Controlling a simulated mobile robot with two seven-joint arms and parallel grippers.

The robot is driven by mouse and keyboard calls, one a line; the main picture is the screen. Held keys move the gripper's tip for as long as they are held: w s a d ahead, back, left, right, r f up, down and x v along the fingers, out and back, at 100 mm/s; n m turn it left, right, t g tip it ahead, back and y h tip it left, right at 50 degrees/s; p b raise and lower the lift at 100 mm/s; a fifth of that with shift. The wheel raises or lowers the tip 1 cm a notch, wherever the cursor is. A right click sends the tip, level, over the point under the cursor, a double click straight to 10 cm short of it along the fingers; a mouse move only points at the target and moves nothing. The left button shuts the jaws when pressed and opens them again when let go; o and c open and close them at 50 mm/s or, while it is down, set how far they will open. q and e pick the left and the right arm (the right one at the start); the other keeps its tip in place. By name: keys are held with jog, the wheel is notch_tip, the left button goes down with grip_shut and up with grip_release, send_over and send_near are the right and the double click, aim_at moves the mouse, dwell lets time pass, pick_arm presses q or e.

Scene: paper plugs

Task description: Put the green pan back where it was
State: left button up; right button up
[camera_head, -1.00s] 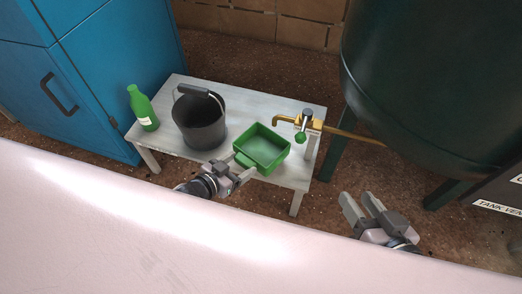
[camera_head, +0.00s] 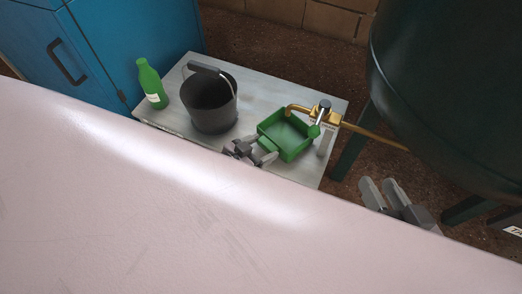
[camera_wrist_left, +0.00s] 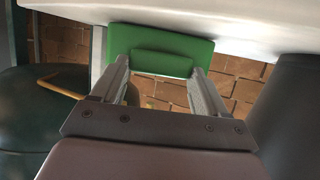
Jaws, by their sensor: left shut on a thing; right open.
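The green pan (camera_head: 303,149) is a shallow rectangular tray with a tab at its near left side. It is over the right part of the low pale table (camera_head: 175,127), with the brass tap's spout (camera_head: 298,107) overlapping its far edge. My left gripper (camera_head: 262,150) is shut on the pan's tab. In the left wrist view the pan (camera_wrist_left: 190,47) shows in front of the fingers (camera_wrist_left: 160,75), with the tab between them. I cannot tell whether the pan touches the table. My right gripper (camera_head: 380,190) is open and empty, right of the table.
A dark bucket (camera_head: 212,115) stands left of the pan, and a green bottle (camera_head: 150,80) stands at the table's left end. A large dark green tank (camera_head: 455,80) on legs is at the right. A blue cabinet (camera_head: 120,40) is at the back left.

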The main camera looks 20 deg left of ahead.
pick_arm(q)
jog(key=o, duration=1.3)
jog(key=shift+f, duration=0.1)
